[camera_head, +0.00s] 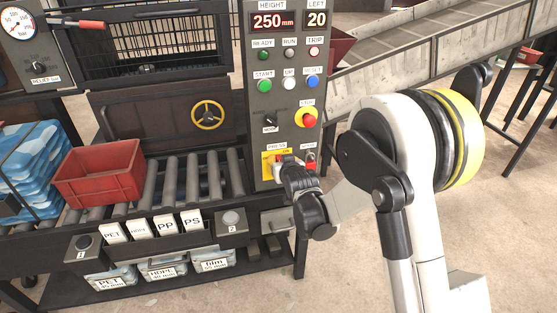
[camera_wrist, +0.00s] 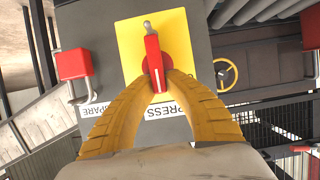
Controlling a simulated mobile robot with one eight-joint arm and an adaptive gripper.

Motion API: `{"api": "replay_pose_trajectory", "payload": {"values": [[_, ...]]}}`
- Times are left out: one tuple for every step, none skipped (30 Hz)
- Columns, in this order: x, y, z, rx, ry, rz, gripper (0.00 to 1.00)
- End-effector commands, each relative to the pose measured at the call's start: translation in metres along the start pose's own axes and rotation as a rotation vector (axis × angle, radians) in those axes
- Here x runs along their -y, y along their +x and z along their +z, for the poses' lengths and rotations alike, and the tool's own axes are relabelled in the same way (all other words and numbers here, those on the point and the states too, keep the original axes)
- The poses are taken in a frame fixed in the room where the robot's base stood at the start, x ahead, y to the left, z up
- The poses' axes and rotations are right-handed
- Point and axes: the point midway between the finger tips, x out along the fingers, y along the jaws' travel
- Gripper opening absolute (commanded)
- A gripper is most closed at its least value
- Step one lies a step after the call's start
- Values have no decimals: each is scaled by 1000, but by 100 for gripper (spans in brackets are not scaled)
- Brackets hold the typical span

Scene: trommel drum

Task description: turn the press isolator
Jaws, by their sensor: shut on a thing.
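The press isolator is a red handle (camera_wrist: 152,60) on a yellow plate (camera_wrist: 185,40), low on the grey control panel. In the head view the yellow plate (camera_head: 267,168) shows beside my gripper, with "ON" at its top edge. In the wrist view the handle lies nearly along the picture's up-down line, with a small grey piece at its top end. My gripper (camera_wrist: 157,78) has its yellow curved fingers closed on the lower part of the red handle. The fingers hide part of the plate. In the head view my gripper (camera_head: 284,165) covers the handle.
A red padlock-shaped part (camera_wrist: 73,64) by the "SPARE" label sits close beside the isolator. A red stop button (camera_head: 307,119) and a black selector (camera_head: 270,118) are above. A yellow handwheel (camera_head: 208,114), rollers and a red crate (camera_head: 100,172) lie to the left.

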Motion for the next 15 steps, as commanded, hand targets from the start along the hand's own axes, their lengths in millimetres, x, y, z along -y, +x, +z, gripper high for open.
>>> {"api": "replay_pose_trajectory", "payload": {"values": [[0,0,0,0,-3,1,0],[0,0,0,0,-6,2,0],[1,0,0,0,-12,4,0],[1,0,0,0,-20,7,0],[1,0,0,0,-27,10,0],[2,0,0,-1,-39,15,0],[2,0,0,-1,-49,19,0],[2,0,0,-1,-62,25,0],[3,1,0,-1,-83,33,0],[4,1,0,-1,-98,39,0],[5,1,1,-1,-116,46,0],[6,1,1,-1,-143,56,0],[6,1,1,-1,-163,65,0],[7,1,1,-1,-186,75,0],[8,1,2,-1,-217,88,0]]}}
